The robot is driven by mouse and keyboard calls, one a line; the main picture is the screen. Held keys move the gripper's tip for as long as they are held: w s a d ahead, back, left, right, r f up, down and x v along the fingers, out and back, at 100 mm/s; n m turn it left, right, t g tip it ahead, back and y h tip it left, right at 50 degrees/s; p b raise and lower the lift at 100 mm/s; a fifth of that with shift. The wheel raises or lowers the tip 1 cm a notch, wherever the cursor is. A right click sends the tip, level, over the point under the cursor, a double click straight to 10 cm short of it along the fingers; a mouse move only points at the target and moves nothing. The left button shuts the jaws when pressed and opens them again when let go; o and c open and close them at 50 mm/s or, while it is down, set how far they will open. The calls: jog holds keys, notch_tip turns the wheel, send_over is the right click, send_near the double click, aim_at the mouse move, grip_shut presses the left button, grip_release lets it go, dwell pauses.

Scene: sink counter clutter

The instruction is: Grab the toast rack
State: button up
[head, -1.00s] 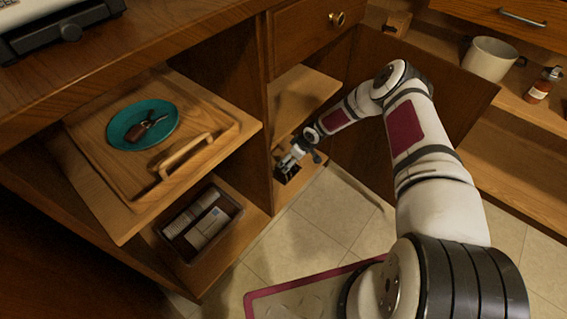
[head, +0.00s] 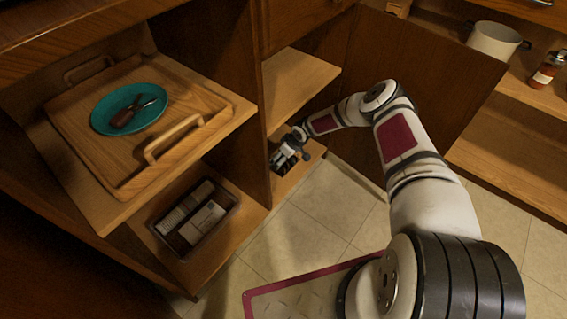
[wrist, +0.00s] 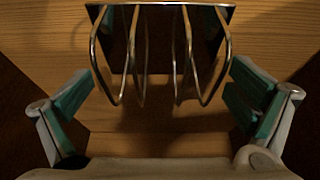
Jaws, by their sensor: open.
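The toast rack (wrist: 133,50) shows in the wrist view as several curved metal wire loops on a dark base, at the top middle. My gripper (wrist: 160,105) is open, with one teal-padded finger to the left and one to the right. The rack lies ahead of the fingers and between their lines, and no finger visibly touches it. In the head view my gripper (head: 283,160) reaches into the lower cabinet opening. There the rack is mostly hidden by the gripper and cannot be made out clearly.
On the left shelf, a wooden tray (head: 75,125) holds a teal plate (head: 103,122) with a small tool. Below it, a dark bin (head: 160,240) holds boxes. A cabinet divider (head: 252,110) stands close left of my gripper. An open door (head: 425,85) is to the right.

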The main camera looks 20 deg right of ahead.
jog(key=c, duration=1.5)
jog(key=shift+r, duration=0.1)
